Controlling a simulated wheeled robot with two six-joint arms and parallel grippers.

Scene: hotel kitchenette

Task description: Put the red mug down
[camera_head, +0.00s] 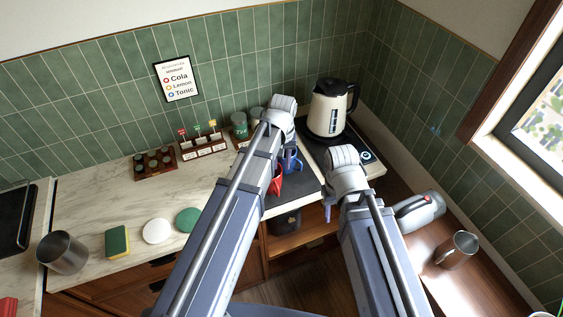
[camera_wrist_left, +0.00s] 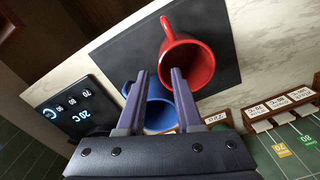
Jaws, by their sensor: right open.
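The red mug (camera_wrist_left: 199,62) is over the dark mat (camera_wrist_left: 130,58) in the left wrist view, mouth toward the camera. It appears to stand there, but its base is hidden. It also shows in the head view (camera_head: 274,183), partly behind my left arm. My left gripper (camera_wrist_left: 159,74) has its fingers apart at the mug's rim, one overlapping the mouth; I see no grip on the wall. A blue mug (camera_wrist_left: 158,115) lies beyond the fingers, partly hidden. My right gripper (camera_head: 329,211) is open and empty near the counter's front edge.
A kettle (camera_head: 330,108) stands on its base at the back right. A steel cup (camera_head: 62,252), a sponge (camera_head: 117,241) and two round discs are on the left counter. Another metal mug (camera_head: 456,250) is at right.

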